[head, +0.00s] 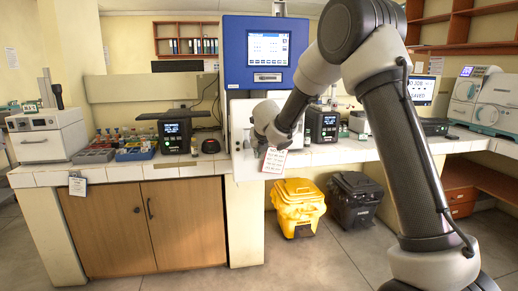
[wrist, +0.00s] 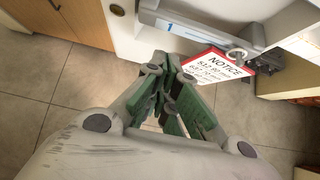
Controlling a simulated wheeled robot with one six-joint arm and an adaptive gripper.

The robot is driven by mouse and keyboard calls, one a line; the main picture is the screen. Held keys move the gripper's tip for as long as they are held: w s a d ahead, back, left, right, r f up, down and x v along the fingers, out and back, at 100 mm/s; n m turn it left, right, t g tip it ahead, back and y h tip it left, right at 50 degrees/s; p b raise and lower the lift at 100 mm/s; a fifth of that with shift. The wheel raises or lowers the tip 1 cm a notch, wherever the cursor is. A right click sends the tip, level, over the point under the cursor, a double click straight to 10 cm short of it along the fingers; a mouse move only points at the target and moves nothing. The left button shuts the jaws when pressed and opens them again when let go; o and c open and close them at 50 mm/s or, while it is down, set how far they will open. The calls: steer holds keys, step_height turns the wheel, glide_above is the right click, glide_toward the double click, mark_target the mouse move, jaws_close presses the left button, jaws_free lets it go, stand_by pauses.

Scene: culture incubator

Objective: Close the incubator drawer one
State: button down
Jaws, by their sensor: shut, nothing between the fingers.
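The incubator (head: 264,60) is a tall blue and white unit with a screen, standing at the bench. In the wrist view a grey drawer front with a blue strip marked "1" (wrist: 172,28) shows at the top; how far the drawer stands out cannot be told. My gripper (wrist: 168,72) is shut and empty, its green-padded fingers together just below and in front of that front, seemingly apart from it. In the head view my gripper (head: 251,141) is at the incubator's lower front, partly hidden by my arm.
A red-edged notice card (wrist: 216,66) hangs by a ring close to the fingers, and shows in the head view (head: 273,160). A yellow bin (head: 298,205) and a black bin (head: 355,200) stand below. Wooden cabinet doors (head: 145,225) are at the left. Open floor lies in front.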

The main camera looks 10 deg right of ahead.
steer(key=shift+w+r, duration=0.1)
steer(key=shift+w, duration=1.5)
steer(key=shift+w, duration=0.15)
